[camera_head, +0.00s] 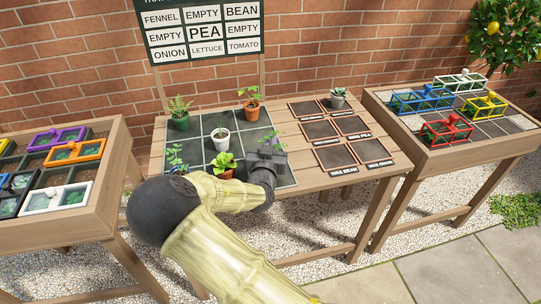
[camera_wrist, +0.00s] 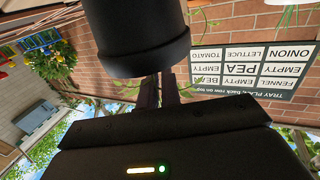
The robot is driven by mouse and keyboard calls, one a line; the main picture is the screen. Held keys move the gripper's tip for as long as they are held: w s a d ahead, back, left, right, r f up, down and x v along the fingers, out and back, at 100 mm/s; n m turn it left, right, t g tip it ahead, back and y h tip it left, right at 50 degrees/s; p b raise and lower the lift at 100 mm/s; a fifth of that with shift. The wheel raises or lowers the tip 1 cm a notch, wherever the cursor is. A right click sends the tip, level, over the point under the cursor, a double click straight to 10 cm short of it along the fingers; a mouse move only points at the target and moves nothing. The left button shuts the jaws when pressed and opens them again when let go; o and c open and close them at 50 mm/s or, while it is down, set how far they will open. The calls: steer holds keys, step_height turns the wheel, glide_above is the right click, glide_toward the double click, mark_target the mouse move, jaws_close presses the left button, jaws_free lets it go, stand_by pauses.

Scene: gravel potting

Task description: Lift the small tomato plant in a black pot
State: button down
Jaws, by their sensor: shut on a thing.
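The tomato plant's thin green leaves (camera_head: 279,141) show just above my gripper (camera_head: 266,168) at the front right of the gridded tray in the head view. The black pot (camera_wrist: 137,38) fills the top of the wrist view, which is upside down. My gripper (camera_wrist: 160,90) is shut on the pot at its rim, with thin green stems and leaves (camera_wrist: 192,88) beside the fingers. In the head view my gripper hides much of the pot, and I cannot tell whether its base touches the tray.
A terracotta pot (camera_head: 250,113), white pot (camera_head: 221,144), green pot (camera_head: 181,123) and leafy lettuce (camera_head: 224,161) stand nearby on the tray. Labelled dark squares (camera_head: 333,155) lie right, with a small grey pot (camera_head: 338,102) behind. A sign (camera_head: 203,32) stands behind the table.

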step_height(320, 180, up, 10)
steer(key=p, duration=0.1)
stand_by(0.4)
stand_by(0.5)
